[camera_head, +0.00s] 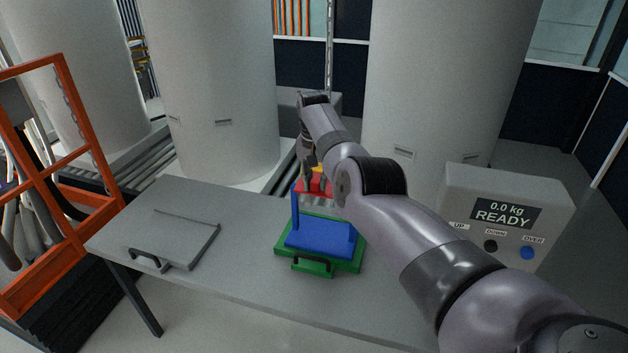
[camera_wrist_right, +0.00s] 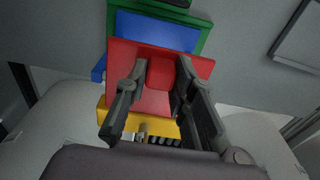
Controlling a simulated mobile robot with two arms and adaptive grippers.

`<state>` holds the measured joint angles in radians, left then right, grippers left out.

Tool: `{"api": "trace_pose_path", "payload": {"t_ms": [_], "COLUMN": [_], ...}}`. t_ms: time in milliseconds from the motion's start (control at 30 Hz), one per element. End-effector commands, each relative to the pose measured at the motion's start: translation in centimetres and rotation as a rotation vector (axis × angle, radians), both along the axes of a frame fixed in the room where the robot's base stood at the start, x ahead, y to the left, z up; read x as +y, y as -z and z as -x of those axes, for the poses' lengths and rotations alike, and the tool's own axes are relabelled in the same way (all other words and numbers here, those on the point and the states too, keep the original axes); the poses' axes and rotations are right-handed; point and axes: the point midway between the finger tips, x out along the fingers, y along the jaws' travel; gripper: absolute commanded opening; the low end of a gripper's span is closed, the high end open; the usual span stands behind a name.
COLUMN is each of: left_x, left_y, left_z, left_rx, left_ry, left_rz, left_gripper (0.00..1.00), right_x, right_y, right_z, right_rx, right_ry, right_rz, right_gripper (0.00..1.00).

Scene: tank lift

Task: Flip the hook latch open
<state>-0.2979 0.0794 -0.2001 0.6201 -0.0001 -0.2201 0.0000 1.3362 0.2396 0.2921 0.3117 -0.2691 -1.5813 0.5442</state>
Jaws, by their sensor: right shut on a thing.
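A hook latch assembly stands on the table, with a blue base (camera_head: 318,238), a blue upright post (camera_head: 296,208) and a red plate (camera_wrist_right: 118,62) at the top. A raised red block (camera_wrist_right: 160,74) stands out from the plate. A yellow part (camera_wrist_right: 112,118) shows beside the red plate, and a bit of it shows in the head view (camera_head: 320,169). My right gripper (camera_head: 316,176) is at the top of the assembly, partly hidden by its own arm. In the right wrist view its fingers (camera_wrist_right: 159,66) are shut on the red block. My left gripper is out of view.
The assembly rests on a green tray (camera_head: 306,264) with a black handle. A grey plate (camera_head: 180,236) with a handle lies to the left on the grey table (camera_head: 250,285). A scale box (camera_head: 470,185) reading 0.0 kg stands at right. Large white tanks (camera_head: 208,95) stand behind.

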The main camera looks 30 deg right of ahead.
Motion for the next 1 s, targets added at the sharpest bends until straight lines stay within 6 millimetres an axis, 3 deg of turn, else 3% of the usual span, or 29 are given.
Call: {"api": "trace_pose_path", "payload": {"t_ms": [400,433,733,1000], "left_x": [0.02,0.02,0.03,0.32], "left_y": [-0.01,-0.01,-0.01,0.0], "left_z": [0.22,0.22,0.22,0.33], "left_rx": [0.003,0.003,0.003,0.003], "left_ry": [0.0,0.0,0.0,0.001], "left_rz": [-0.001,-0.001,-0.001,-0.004], "left_gripper": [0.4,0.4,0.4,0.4], "right_x": [-0.04,-0.04,-0.06,-0.05], "right_y": [-0.08,-0.09,-0.09,-0.11], "right_z": [0.06,0.06,0.05,0.05], "right_rx": [0.002,0.002,0.003,0.003], "right_ry": [0.001,0.001,0.001,0.001], "right_rz": [-0.004,-0.004,-0.003,-0.003], "right_gripper": [0.0,0.24,0.43,0.43]}}
